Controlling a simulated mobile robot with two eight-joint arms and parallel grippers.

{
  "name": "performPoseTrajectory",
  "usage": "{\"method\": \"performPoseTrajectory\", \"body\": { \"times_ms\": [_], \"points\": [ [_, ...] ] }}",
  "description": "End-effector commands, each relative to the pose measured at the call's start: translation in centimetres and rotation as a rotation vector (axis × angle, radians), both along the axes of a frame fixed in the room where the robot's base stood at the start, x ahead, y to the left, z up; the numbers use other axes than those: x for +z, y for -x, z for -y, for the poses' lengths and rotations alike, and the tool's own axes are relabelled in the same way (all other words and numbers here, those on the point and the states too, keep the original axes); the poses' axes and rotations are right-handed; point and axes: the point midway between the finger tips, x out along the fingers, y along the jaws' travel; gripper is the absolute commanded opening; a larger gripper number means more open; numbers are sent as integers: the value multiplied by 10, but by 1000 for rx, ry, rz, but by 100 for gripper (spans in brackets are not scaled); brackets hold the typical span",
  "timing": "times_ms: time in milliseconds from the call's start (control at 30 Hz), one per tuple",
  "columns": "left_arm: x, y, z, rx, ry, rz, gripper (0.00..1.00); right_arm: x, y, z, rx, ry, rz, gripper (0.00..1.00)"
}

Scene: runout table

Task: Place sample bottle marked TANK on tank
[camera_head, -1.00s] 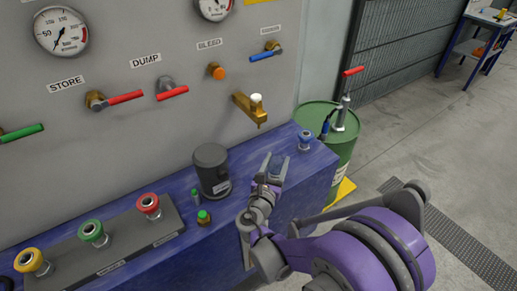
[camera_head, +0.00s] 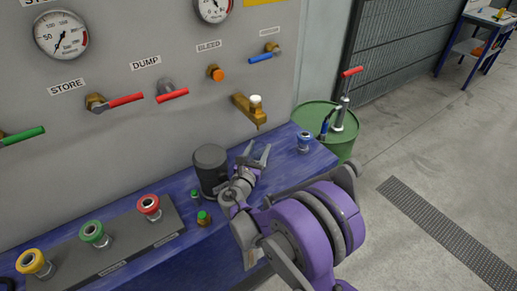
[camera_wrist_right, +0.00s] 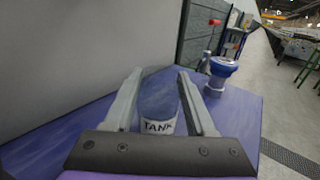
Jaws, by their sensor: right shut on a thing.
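My right gripper (camera_head: 256,157) is over the blue bench, just right of a dark grey cylinder (camera_head: 210,165). In the right wrist view, the gripper (camera_wrist_right: 160,100) is shut on the sample bottle (camera_wrist_right: 158,127), whose white band reads TANK. The bottle stands upright between the two fingers, its upper part looking blue. I cannot make it out in the head view. A green drum (camera_head: 342,146) with a red-handled pump stands beyond the bench's right end. No mark tells me which vessel is the tank. My left gripper is not in view.
A blue-topped piece (camera_head: 304,141) stands at the bench's right end. Two small green-topped items (camera_head: 204,217) are near my arm. Yellow, green and red-topped pieces sit on a grey strip (camera_head: 120,250). A brass tap (camera_head: 248,108) juts from the panel above.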

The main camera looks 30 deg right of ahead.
Motion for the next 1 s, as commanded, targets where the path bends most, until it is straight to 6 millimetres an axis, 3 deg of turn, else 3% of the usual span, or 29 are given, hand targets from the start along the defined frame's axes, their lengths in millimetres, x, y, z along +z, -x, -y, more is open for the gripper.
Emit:
{"method": "performPoseTrajectory", "body": {
  "times_ms": [133, 167, 200, 600, 1000],
  "points": [
    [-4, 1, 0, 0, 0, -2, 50, -4, 0, 0, 0, 1, -1, 2],
    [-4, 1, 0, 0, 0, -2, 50, -4, 0, 0, 0, 0, 0, 59],
    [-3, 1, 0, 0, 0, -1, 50, -3, 0, 0, 0, 0, 0, 67],
    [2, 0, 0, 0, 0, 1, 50, 2, 0, -1, 0, -1, 1, 68],
    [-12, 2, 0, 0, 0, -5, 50, -1, 53, -61, 5, -1, -1, 68]
  ]
}}
